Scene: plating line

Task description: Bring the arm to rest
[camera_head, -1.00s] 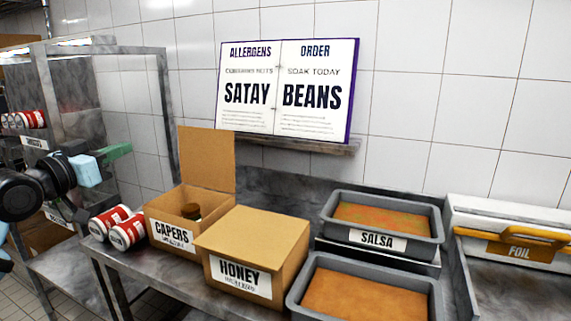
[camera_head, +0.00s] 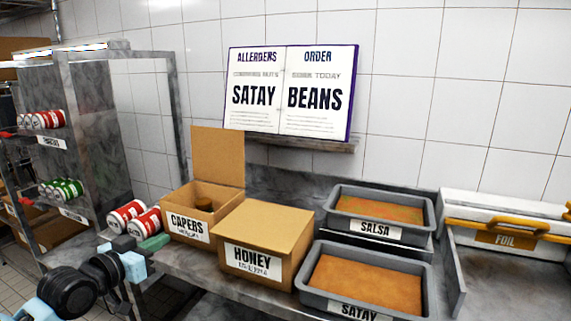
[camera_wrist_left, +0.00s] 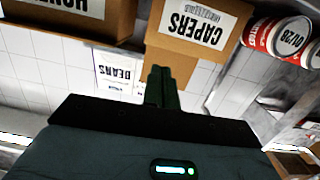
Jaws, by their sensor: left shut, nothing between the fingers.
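My left gripper (camera_head: 153,243) is low at the left of the head view, just in front of the red cans and the capers box. Its green fingers are shut with nothing between them. In the left wrist view the shut fingers (camera_wrist_left: 162,88) point toward the capers box (camera_wrist_left: 196,30). The head view shows that capers box (camera_head: 187,223) with its lid up and a dark round lid inside. I cannot tell whether the fingers touch anything. My right gripper does not show.
A closed honey box (camera_head: 290,225) stands beside the capers box. Salsa (camera_head: 335,207) and satay (camera_head: 310,285) trays are to the right, then a foil box (camera_head: 460,210). A rack with cans (camera_head: 62,190) is at left.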

